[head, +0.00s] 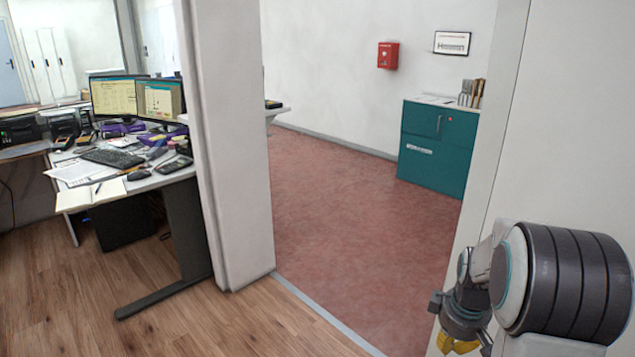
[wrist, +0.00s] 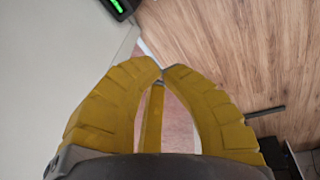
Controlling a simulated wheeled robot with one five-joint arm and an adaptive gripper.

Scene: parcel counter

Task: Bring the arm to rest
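My gripper (wrist: 162,72) fills the middle of the wrist view. Its yellow fingers curve inward and their tips come together, with a third yellow finger between them. I see nothing held in it; the gap between the fingers shows only floor. In the head view my arm is folded at the lower right, and the yellow fingers of my gripper (head: 457,345) point down near the bottom edge, partly cut off by the frame.
A white wall post (head: 232,150) stands left of an opening onto red floor (head: 350,215). A desk (head: 160,180) with monitors (head: 113,97) is at left. A teal cabinet (head: 432,155) stands at the far wall. A dark device (wrist: 119,7) with a green display shows in the wrist view.

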